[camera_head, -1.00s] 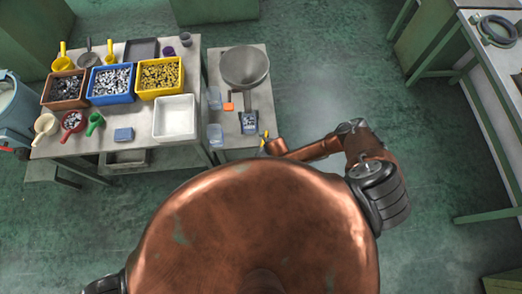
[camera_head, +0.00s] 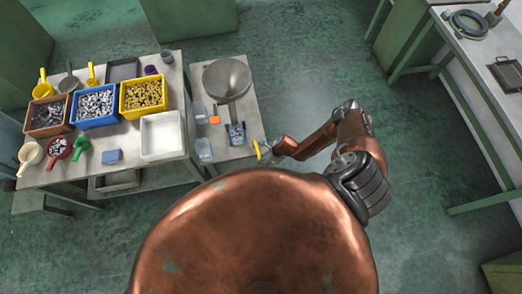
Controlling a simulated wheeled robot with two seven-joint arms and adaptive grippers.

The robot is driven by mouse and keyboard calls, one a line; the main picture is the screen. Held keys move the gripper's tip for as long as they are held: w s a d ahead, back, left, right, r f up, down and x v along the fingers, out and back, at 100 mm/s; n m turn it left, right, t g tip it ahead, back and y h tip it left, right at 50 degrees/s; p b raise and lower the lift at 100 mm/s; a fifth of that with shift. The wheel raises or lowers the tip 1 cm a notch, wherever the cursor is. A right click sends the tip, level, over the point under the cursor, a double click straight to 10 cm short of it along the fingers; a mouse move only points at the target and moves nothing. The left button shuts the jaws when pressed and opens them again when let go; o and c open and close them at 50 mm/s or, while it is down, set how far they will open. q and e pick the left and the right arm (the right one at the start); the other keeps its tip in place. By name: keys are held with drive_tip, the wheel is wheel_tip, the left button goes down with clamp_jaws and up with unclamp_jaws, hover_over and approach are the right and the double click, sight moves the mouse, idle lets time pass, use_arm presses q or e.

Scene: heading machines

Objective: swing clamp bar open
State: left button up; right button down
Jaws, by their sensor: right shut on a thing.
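My right arm reaches out to the right of my copper-coloured body and bends back left. My right gripper (camera_head: 267,153) is small in view, by the right edge of the small side table (camera_head: 246,101). It is shut on a small yellow piece (camera_head: 257,149). I cannot tell whether this piece belongs to a clamp bar. No clamp bar or clamp can be made out for certain. My left gripper is not in view.
A larger table on the left holds bins of small parts, including a yellow bin (camera_head: 144,81). Green floor (camera_head: 310,75) is open between the tables and the right bench.

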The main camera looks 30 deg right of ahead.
drive_tip(key=shift+d, duration=0.15)
drive_tip(key=c, duration=1.7)
unclamp_jaws()
drive_tip(key=shift+c, duration=0.2)
drive_tip(key=v, duration=1.2)
